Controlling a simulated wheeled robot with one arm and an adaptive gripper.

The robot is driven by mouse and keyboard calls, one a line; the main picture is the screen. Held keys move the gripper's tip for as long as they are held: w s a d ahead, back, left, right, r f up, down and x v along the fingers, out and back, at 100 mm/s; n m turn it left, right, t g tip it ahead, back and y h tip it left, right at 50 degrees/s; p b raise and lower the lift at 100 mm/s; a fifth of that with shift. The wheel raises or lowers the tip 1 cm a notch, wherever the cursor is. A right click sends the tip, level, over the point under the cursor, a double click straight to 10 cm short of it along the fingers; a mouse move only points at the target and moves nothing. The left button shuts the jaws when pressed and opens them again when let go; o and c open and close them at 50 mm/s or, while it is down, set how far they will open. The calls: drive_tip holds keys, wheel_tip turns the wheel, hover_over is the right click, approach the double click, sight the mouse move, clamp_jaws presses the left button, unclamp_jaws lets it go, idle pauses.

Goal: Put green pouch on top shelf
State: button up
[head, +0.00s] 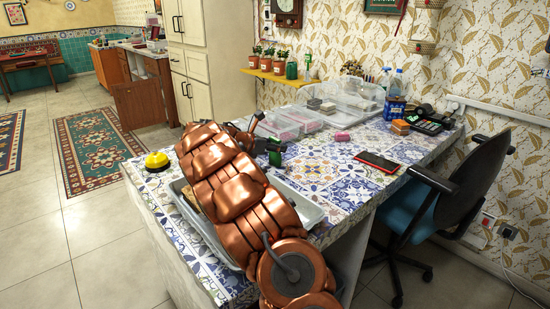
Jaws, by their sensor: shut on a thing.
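My copper-coloured arm reaches from the bottom of the head view across the tiled counter (318,172). My dark gripper (262,143) is at its far end, low over the counter and mostly hidden by the arm. It is shut on a small dark green thing (275,158), which looks like the green pouch. The fingertips cannot be made out clearly, nor whether the pouch touches the counter. A yellow wall shelf (283,78) is behind, above the counter, with potted plants and a green bottle (291,70) on it. I cannot tell if this is the top shelf.
Clear plastic boxes (345,98) stand behind the gripper. A pink block (342,136), a red-edged tablet (377,162) and a blue tin (395,110) are to the right. A grey tray (300,205) lies under my arm. A yellow button (157,160) is left; an office chair (440,200) is right.

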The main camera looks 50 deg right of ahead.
sight(277, 141)
drive_tip(key=shift+c, duration=1.2)
drive_tip(key=shift+r+p, duration=0.5)
drive_tip(key=shift+r, duration=1.5)
drive_tip(key=shift+s+a+f, duration=0.1)
drive_tip(key=shift+s+a, duration=0.3)
drive_tip(key=shift+s, duration=0.35)
drive_tip(key=s+a, duration=0.2)
drive_tip(key=s, duration=0.4)
drive_tip(key=s+a+r, duration=0.1)
drive_tip(key=s+a, duration=0.2)
drive_tip(key=s, duration=0.4)
drive_tip(key=shift+a, duration=0.35)
drive_tip(key=shift+r, duration=0.1)
drive_tip(key=shift+r+p, duration=0.1)
drive_tip(key=shift+p, duration=0.2)
